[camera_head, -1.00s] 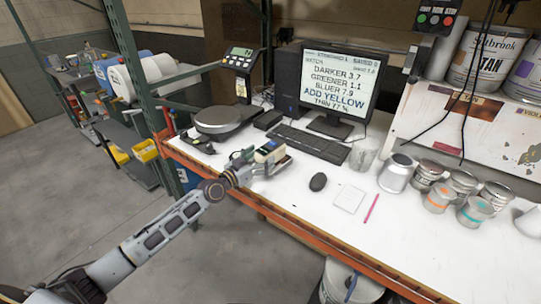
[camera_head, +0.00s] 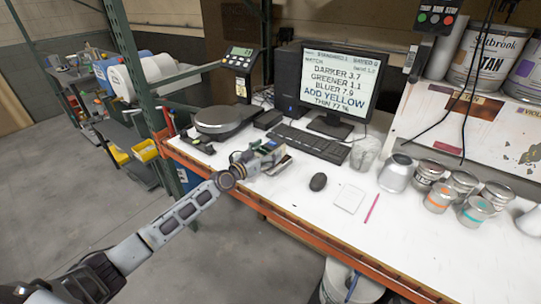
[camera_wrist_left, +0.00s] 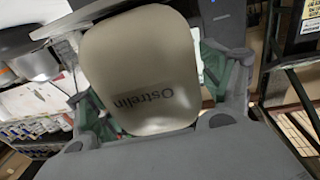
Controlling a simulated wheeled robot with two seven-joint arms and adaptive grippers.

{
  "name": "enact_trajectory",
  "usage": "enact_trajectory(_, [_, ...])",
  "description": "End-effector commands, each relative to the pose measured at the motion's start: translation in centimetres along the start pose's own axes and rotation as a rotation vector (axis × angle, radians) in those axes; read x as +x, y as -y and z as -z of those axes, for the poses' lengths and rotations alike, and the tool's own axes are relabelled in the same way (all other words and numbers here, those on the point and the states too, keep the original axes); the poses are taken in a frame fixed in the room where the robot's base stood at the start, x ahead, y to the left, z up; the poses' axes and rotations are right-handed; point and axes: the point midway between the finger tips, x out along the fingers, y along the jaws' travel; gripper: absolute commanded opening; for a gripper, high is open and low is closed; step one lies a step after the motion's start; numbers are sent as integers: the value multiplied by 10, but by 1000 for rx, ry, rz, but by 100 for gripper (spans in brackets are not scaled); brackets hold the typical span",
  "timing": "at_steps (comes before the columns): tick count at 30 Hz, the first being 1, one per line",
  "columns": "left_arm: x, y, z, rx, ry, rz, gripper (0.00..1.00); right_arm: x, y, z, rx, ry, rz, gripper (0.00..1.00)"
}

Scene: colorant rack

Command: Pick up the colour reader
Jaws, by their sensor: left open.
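My left gripper (camera_wrist_left: 150,92) is open, with a green-padded finger on each side of the reader. I cannot tell whether either finger touches it. In the head view my left gripper (camera_head: 262,157) is at the white bench top, in front of the keyboard, and hides most of the reader. My right gripper is not in view.
The keyboard (camera_head: 312,143) and monitor (camera_head: 337,82) stand behind the gripper, and a round scale (camera_head: 220,119) is to its left. A mouse (camera_head: 318,181), notepad (camera_head: 349,198) and pink pen (camera_head: 371,208) lie to the right. Several cans and cups stand farther right.

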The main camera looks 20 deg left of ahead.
Motion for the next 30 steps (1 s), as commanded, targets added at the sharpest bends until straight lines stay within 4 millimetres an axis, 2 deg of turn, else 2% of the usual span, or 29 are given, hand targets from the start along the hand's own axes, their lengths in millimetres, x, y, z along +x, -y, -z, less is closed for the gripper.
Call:
enact_trajectory(17, [4, 0, 0, 0, 1, -1, 80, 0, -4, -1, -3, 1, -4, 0])
enact_trajectory(30, [4, 0, 0, 0, 0, -1, 25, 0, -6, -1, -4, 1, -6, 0])
